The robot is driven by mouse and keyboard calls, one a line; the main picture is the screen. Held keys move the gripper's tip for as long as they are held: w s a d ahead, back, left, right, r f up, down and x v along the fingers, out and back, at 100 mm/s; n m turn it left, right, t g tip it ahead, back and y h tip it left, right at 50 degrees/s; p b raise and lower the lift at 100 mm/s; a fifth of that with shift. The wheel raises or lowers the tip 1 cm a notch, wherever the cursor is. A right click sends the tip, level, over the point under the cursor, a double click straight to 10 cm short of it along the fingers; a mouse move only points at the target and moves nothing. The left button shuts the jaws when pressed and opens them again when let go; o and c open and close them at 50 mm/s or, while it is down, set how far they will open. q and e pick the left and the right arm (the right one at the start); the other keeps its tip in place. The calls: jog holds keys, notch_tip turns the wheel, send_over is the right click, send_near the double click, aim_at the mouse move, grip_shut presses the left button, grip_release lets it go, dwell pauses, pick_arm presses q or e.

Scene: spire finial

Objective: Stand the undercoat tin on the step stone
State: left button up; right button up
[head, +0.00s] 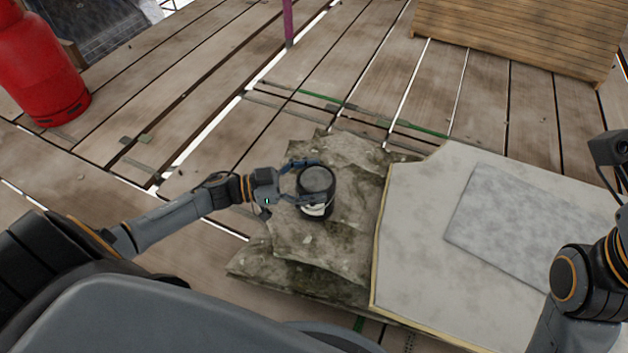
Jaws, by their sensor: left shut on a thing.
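The undercoat tin (317,181) is a small dark tin with a grey lid and a pale label low on its side. My left gripper (304,180) is shut on it, with one finger on its far side and the other on its near side. The tin looks roughly upright over a stack of rough, mossy grey-brown slabs or sacks (330,240). I cannot tell whether it touches them. To the right, a flat grey slab (515,220) lies on a pale board; I cannot tell for sure which is the step stone. My right arm shows at the right edge, its fingertips out of view.
The pale board (410,240) with a yellowish edge adjoins the rough stack. A red gas cylinder (40,65) stands far left, a purple pole (288,22) at the back and a wooden crate (525,35) back right. Plank decking with gaps lies between.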

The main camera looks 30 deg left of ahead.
pick_arm(q)
jog(key=o, duration=1.7)
